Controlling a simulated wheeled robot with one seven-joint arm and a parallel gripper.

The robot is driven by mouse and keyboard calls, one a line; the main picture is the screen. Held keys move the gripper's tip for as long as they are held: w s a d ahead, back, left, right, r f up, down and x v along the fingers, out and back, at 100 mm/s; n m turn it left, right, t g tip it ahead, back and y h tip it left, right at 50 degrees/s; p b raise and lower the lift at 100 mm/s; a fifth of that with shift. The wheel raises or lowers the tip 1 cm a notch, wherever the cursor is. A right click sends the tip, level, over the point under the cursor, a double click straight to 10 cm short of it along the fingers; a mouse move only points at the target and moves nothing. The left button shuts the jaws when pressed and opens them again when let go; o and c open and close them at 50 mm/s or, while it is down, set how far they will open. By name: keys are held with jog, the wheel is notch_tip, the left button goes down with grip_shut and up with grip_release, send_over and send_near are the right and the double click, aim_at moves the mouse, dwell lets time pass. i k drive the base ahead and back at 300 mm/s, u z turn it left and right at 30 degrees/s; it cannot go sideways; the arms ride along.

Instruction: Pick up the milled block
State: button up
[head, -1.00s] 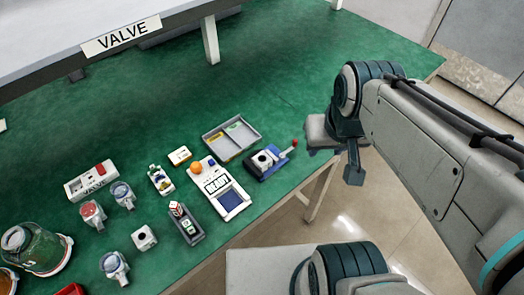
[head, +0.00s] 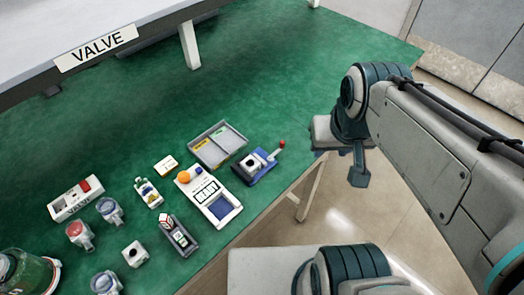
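A small pale grey block with a dark round hole (head: 135,254) stands on the green table, toward the lower left in the head view. It looks like the milled block. A darker block with a round hole (head: 249,162) sits in a blue fixture with a red-knobbed lever (head: 266,170) near the table's right edge, so I cannot be sure which is meant. My gripper (head: 357,178) is at the end of my arm, right of the fixture and apart from both blocks. Its fingers are mostly hidden, and I see nothing clearly held.
A shelf labelled VALVE (head: 96,46) overhangs the back. The table's middle is clear.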

aim_at(251, 165)
jog(key=z, duration=0.5)
jog(key=i, duration=0.25)
jog(key=u, duration=1.35)
